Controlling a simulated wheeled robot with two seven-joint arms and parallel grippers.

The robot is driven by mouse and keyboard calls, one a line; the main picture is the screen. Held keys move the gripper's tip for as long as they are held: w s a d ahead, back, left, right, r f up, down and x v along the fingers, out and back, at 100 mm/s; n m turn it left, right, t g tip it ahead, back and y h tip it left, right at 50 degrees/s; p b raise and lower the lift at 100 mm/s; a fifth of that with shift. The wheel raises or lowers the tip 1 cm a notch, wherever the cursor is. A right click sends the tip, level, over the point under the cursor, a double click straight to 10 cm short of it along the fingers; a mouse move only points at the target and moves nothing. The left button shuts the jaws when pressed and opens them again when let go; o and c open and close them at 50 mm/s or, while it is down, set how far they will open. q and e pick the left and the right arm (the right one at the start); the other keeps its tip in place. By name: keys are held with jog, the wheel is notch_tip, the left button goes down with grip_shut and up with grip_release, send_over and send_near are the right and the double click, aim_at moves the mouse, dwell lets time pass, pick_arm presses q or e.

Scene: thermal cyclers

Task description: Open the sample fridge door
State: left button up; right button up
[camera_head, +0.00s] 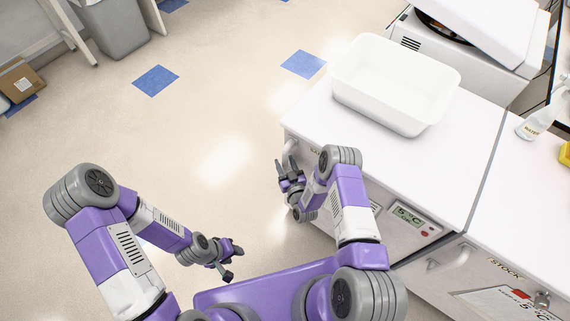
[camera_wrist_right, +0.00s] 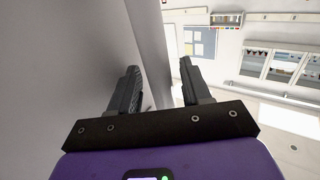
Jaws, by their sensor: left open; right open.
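The sample fridge (camera_head: 440,165) is the white unit under the white tub in the head view. Its front carries a 5°C display (camera_head: 410,215) and a partly hidden label near its left end. My right gripper (camera_head: 286,166) is open at the left end of that front, and my right arm hides much of the door and any handle there. In the right wrist view my open fingers (camera_wrist_right: 160,85) stand by a pale vertical panel edge (camera_wrist_right: 151,45); I cannot tell whether they touch it. My left gripper (camera_head: 234,262) is open and empty over the floor.
A white tub (camera_head: 393,85) stands on the fridge top. A second unit labelled STOCK (camera_head: 505,268) adjoins on the right, with a bottle (camera_head: 537,122) on top. A white machine (camera_head: 470,45) is behind.

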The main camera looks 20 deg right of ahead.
jog(key=shift+w, duration=0.15)
grip_shut()
jog(key=shift+a, duration=0.1)
